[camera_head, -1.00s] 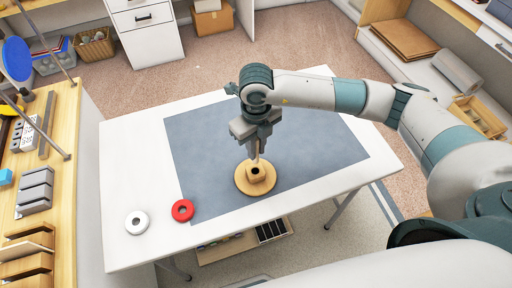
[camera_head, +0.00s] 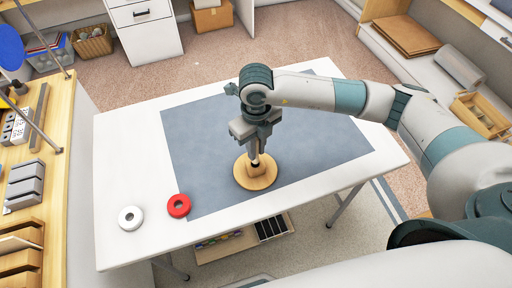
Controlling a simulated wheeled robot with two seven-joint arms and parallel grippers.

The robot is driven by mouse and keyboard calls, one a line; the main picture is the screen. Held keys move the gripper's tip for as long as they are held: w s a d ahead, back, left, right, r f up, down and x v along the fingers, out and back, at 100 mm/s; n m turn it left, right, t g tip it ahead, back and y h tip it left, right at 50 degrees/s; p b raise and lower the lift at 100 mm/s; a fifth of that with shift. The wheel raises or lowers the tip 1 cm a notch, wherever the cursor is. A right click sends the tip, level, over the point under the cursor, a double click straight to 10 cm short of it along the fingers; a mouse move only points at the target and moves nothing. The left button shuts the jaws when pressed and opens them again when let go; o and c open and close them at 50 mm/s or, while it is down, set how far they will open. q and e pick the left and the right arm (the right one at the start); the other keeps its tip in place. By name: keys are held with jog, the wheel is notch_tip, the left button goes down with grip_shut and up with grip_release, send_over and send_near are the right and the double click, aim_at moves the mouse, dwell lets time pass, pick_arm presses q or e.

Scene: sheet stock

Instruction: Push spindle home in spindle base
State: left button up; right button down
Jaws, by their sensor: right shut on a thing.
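The spindle base (camera_head: 242,180) is a round wooden disc with a small raised block (camera_head: 257,170) at its middle, on the grey mat. My right gripper (camera_head: 254,158) points down right above the block and is shut on the spindle. Only a little of the spindle shows, between the fingers, and its lower end is at the block. I cannot tell how deep it sits in the block. My left gripper is not in view.
A red ring (camera_head: 179,205) lies at the front left edge of the grey mat (camera_head: 310,150). A white ring (camera_head: 130,217) lies on the white table (camera_head: 125,165) left of it. The mat around the base is clear.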

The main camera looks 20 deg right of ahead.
jog(key=shift+f, duration=0.25)
dwell(0.6)
jog(key=shift+b, duration=0.8)
dwell(0.8)
jog(key=shift+f+b, duration=1.65)
jog(key=shift+b, duration=0.65)
dwell(2.2)
dwell(0.6)
jog(key=shift+s+d+f+b, duration=0.1)
jog(key=shift+d+f+b, duration=0.2)
jog(key=shift+b, duration=0.25)
